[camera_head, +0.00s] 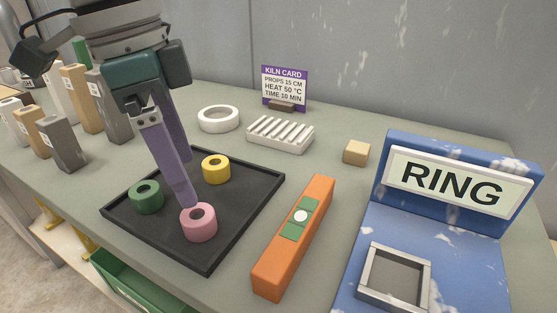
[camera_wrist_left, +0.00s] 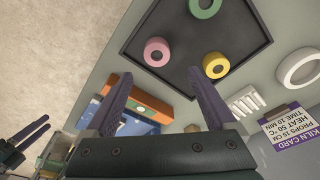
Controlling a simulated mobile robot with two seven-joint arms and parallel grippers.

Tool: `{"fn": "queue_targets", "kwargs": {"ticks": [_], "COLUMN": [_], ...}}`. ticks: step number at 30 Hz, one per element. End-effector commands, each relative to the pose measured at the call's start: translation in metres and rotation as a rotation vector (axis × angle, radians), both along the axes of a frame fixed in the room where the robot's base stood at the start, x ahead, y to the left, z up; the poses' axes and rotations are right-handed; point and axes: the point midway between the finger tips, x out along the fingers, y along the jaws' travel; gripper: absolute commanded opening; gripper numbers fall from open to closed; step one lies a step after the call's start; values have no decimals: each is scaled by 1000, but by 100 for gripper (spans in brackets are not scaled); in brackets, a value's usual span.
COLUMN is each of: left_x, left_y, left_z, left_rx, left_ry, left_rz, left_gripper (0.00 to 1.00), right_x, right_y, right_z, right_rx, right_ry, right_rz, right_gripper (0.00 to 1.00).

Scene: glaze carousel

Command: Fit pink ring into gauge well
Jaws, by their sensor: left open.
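The pink ring (camera_head: 198,223) lies flat in the black tray, near its front edge. It also shows in the wrist view (camera_wrist_left: 145,53), beyond my left fingertips and roughly between them. My left gripper (camera_head: 188,182) is open and empty, fingers pointing down over the tray; one fingertip overlaps the ring's back edge in the head view. Contact is not clear. The gauge well (camera_head: 400,254) is a square, grey-framed recess in a blue stand with a RING sign (camera_head: 445,180); it looks empty. My right gripper (camera_wrist_left: 36,129) shows small at the wrist view's lower left; its jaw state is unclear.
The black tray (camera_head: 250,192) also holds a green ring (camera_head: 147,203) and a yellow ring (camera_head: 216,175). An orange level (camera_head: 318,210) lies between tray and stand. Behind are white tape (camera_head: 218,113), a ribbed rack (camera_head: 280,139) and a beige block (camera_head: 356,152).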

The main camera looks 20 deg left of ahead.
Motion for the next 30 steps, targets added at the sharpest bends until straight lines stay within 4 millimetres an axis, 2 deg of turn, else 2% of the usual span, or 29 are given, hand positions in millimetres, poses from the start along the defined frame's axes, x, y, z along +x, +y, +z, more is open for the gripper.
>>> {"fn": "queue_targets", "kwargs": {"ticks": [1, 5, 12, 15, 22, 30], "left_x": [0, -1, -5, -4, -4, -4], "left_y": [-1, -2, -3, -4, -4, -4], "left_z": [-10, -25, -62, -68, -69, -68], "left_rx": [2, 1, 2, 1, 1, 1], "left_ry": [3, 2, 1, -1, -2, -2], "left_rz": [1, 1, 0, -2, -2, -2], "left_gripper": [89, 89, 89, 89, 89, 59], "right_x": [-1, -1, 0, 0, 0, 1], "right_y": [0, 0, 0, 0, 0, 0], "right_z": [-4, -7, -17, -18, -17, -17], "right_rx": [0, 0, 0, 0, 0, -1], "right_ry": [2, 2, 1, 1, -1, -2], "right_rz": [0, 0, 0, 0, 0, 1], "right_gripper": [50, 50, 50, 50, 50, 50]}}
